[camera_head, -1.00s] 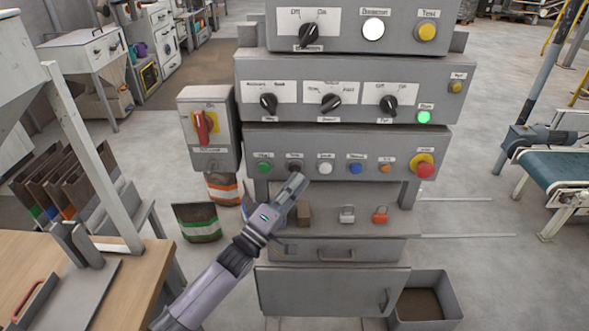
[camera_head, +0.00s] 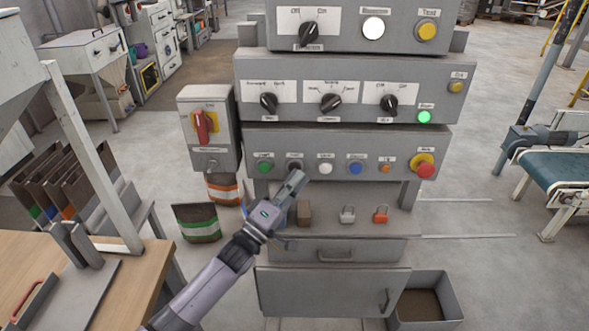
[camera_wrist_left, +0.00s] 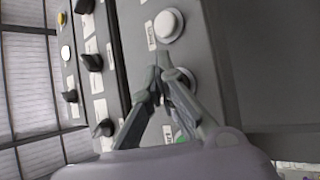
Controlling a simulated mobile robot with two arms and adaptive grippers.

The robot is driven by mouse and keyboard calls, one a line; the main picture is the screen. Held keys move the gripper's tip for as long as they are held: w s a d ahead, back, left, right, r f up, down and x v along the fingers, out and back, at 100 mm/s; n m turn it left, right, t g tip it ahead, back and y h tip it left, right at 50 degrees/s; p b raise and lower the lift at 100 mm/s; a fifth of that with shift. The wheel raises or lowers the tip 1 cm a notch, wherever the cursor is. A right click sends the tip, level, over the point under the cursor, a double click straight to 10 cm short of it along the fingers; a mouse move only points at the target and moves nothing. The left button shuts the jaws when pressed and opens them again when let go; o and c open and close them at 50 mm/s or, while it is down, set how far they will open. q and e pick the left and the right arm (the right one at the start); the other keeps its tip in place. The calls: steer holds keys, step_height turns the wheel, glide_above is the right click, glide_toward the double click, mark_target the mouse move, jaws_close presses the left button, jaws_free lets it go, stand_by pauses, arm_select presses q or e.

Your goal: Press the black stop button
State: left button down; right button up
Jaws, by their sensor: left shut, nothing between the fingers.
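The black stop button (camera_head: 294,167) sits in the lower row of the grey control panel, between a green button (camera_head: 264,168) and a white button (camera_head: 325,168). My left gripper (camera_head: 299,177) is shut and empty, its fingertips just below and in front of the black button, partly covering it. In the left wrist view the closed fingertips (camera_wrist_left: 163,68) lie between the white button (camera_wrist_left: 168,25) and the green button (camera_wrist_left: 180,136). The black button is mostly hidden behind the fingers there, and I cannot tell whether they touch it. My right gripper is not in view.
Right along the same row are a blue button (camera_head: 355,168), a small orange one (camera_head: 385,168) and a red emergency knob (camera_head: 426,170). A red rotary switch (camera_head: 203,127) is on the box at left.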

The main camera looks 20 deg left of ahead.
arm_select(q)
steer(key=shift+w+a, duration=0.1)
steer(key=shift+w, duration=0.2)
steer(key=shift+s, duration=0.15)
steer(key=shift+s+d+p, duration=0.2)
steer(key=shift+s+p, duration=0.2)
steer(key=shift+s, duration=0.25)
steer(key=s+d+p, duration=0.1)
steer(key=s+p, duration=0.2)
steer(key=s, duration=0.2)
steer(key=shift+s+d, duration=0.35)
steer(key=shift+s, duration=0.05)
stand_by(0.4)
